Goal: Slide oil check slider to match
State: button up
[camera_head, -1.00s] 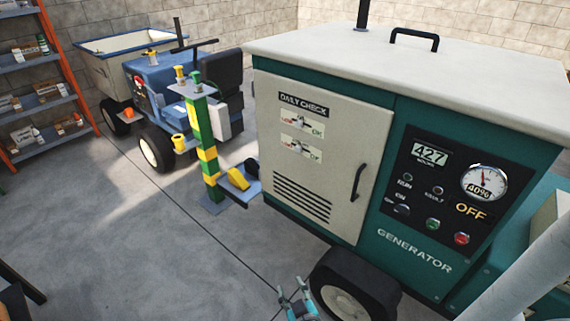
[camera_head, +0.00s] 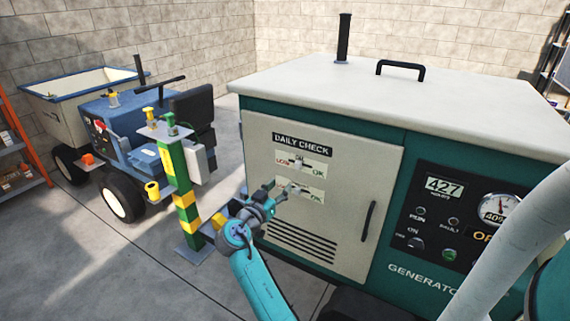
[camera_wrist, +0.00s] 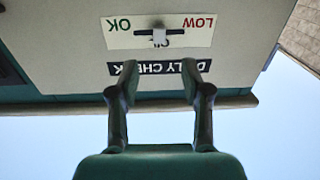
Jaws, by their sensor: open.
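The upper slider knob (camera_head: 297,164) sits near the middle of its LOW-to-OK plate (camera_head: 312,169) under the DAILY CHECK sign (camera_head: 302,145). In the wrist view, which is upside down, this light knob (camera_wrist: 159,37) stands between LOW and OK; its centre label is partly covered. A second plate lies below, partly hidden by my gripper in the head view. My gripper (camera_head: 287,188) is open and empty in front of the panel. In the wrist view, my gripper's fingers (camera_wrist: 158,70) are spread below the knob, apart from it, with the sign behind them.
The generator's panel door has a black handle (camera_head: 369,221) right of the plates. A green-yellow post (camera_head: 183,200) stands left of my arm. A blue vehicle (camera_head: 130,130) is behind it. The gauge panel (camera_head: 460,225) is at right. Open floor lies at front left.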

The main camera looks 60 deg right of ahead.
aim_at(297, 164)
jog(key=shift+m+g, duration=0.4)
jog(key=shift+g, duration=0.1)
jog(key=d, duration=0.3)
jog(key=w+d+r, duration=0.1)
jog(key=d, duration=0.7)
jog(key=shift+w+d+r, duration=0.15)
jog(key=shift+d+r, duration=0.05)
jog(key=shift+d, duration=0.05)
